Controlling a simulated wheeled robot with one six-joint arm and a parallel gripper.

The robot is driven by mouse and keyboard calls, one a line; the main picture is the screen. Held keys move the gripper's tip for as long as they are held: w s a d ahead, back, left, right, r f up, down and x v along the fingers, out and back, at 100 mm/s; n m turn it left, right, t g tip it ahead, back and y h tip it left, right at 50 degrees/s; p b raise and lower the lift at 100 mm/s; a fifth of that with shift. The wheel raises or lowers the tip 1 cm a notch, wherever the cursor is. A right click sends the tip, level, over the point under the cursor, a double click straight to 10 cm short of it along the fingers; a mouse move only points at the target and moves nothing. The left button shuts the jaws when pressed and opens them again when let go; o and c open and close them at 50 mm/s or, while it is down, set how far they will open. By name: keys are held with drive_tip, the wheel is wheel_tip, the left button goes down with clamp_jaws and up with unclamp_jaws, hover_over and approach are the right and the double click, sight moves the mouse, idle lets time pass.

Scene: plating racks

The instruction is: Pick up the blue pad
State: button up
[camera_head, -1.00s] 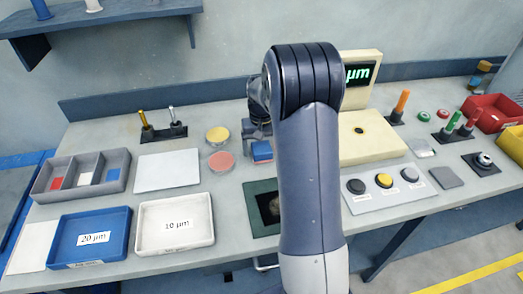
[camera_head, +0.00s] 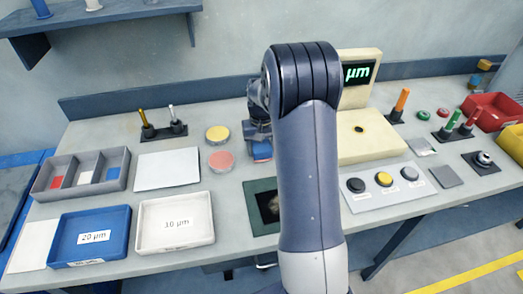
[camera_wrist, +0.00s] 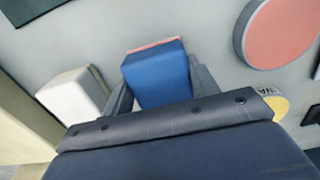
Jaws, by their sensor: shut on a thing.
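The blue pad (camera_wrist: 158,75) is a small blue block with a thin pinkish edge along its far end in the wrist view. My gripper (camera_wrist: 157,88) has a finger on each side of it and is shut on it. In the head view the blue pad (camera_head: 262,152) shows just below my gripper (camera_head: 259,139), left of my arm and right of the red-orange disc. Part of it is hidden by the gripper. I cannot tell whether the pad touches the table.
A white block (camera_wrist: 74,94) lies close left of the gripper in the wrist view. A red-orange disc (camera_head: 221,161) and a yellow disc (camera_head: 217,134) lie to the left. A dark green mat (camera_head: 262,204) lies in front. A cream display device (camera_head: 365,140) stands right of my arm.

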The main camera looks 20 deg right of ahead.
sight(261, 146)
drive_tip(key=shift+r+b, duration=0.4)
drive_tip(key=shift+r, duration=4.65)
